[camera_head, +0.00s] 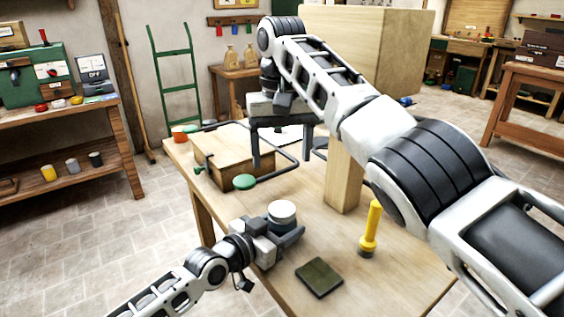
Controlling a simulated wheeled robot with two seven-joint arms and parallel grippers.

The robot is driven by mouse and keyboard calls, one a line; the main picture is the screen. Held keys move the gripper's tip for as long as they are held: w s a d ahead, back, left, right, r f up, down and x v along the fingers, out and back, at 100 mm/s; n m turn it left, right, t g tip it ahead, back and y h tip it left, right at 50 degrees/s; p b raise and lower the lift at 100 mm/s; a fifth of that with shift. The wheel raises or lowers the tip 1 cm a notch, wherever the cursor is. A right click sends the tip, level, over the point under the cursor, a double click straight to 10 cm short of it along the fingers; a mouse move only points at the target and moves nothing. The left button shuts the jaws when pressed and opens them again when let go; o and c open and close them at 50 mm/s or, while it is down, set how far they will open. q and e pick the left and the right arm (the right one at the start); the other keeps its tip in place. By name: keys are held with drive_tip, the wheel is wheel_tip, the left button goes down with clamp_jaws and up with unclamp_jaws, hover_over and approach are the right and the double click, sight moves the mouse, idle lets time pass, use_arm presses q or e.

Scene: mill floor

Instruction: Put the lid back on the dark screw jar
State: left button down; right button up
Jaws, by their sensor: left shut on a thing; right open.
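My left gripper (290,239) is low over the near left part of the wooden table (335,245). It is shut on a round, pale-topped piece (282,211) that stands upright in its jaws. The jaws hide the lower part, so I cannot tell whether this is the jar, its lid or both together. My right gripper (281,146) is open, pointing down over the back of the table beside a wooden box, apart from the held piece. I cannot make out a separate dark jar.
A wooden post (343,181) rises from the table's middle. A yellow-handled tool (371,228) stands near a dark green pad (319,278) in front. A wooden box (238,158) and a green disc (244,182) are at the left. My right arm crosses above the table.

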use_arm(q)
drive_tip(key=shift+c, duration=1.9)
unclamp_jaws()
drive_tip(key=v, duration=1.6)
drive_tip(key=shift+p, duration=0.35)
drive_tip(key=shift+d+f, duration=0.1)
